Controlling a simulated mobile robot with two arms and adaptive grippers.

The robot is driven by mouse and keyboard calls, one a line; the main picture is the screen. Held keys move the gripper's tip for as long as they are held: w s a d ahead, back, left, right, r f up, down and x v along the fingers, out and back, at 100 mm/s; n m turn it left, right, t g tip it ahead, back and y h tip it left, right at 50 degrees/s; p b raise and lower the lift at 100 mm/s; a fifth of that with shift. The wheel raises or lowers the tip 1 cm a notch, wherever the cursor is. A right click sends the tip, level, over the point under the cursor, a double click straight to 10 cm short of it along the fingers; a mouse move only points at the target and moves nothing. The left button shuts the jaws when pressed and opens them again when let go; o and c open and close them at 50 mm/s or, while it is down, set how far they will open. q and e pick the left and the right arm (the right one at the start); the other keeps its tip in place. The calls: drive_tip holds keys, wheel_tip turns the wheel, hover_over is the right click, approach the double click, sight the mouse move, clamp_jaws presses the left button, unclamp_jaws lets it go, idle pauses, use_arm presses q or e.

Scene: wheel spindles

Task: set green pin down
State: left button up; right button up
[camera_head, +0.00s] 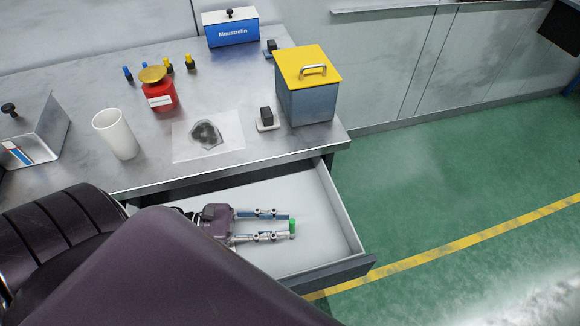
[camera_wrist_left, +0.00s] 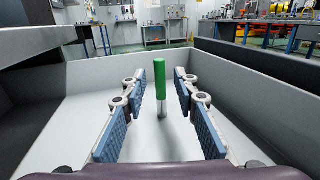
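The green pin (camera_head: 293,227) is at the fingertips of my left gripper (camera_head: 291,226), inside the open drawer (camera_head: 342,212). In the left wrist view the pin (camera_wrist_left: 160,78) is upright, with a green upper part and a bare metal lower end at the drawer floor. My left gripper (camera_wrist_left: 160,82) is open, with one blue-padded finger on each side of the pin and visible gaps to both. Whether the metal end touches the floor is hard to tell. My right gripper is not in view.
The drawer floor around the pin is bare, with walls close by.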

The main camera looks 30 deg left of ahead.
use_arm(q)
drive_tip(key=v, duration=0.3)
drive_tip(key=shift+f+b, duration=0.15)
drive_tip(key=shift+b, duration=0.2)
drive_tip(key=shift+s+a, duration=0.35)
drive_tip(key=shift+a, duration=0.1)
drive_tip(key=shift+r, duration=0.2)
